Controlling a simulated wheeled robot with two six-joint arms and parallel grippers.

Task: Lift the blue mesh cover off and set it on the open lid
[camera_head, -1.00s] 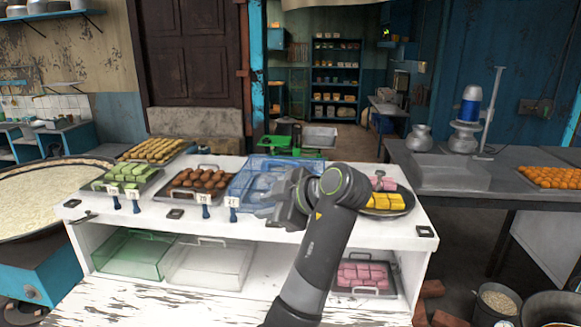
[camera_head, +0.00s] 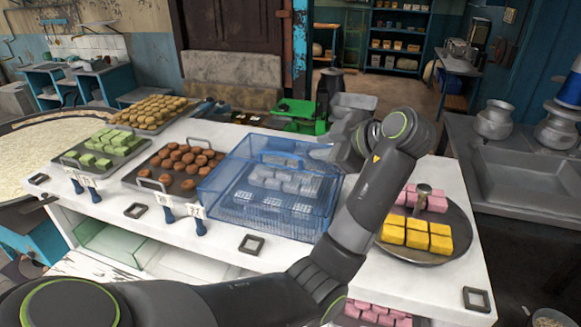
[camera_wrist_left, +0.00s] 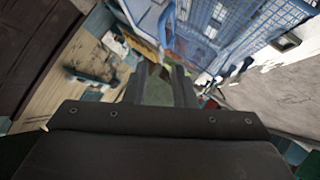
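The blue mesh cover (camera_head: 232,203) is a see-through blue box on the white counter, with several pale blocks visible inside it. My left gripper (camera_head: 338,142) is at the box's back right corner, close to it; I cannot tell if they touch. In the left wrist view, the two fingers (camera_wrist_left: 160,82) stand apart with nothing between them, and the blue mesh (camera_wrist_left: 225,30) lies beyond them at the upper right. I cannot make out a separate open lid. My right gripper is not in view.
Trays of brown sweets (camera_head: 180,165), green sweets (camera_head: 108,145) and round yellow sweets (camera_head: 150,112) stand to the left. A round plate (camera_head: 400,257) with pink and yellow blocks is on the right. A green scale (camera_head: 300,115) stands behind the box.

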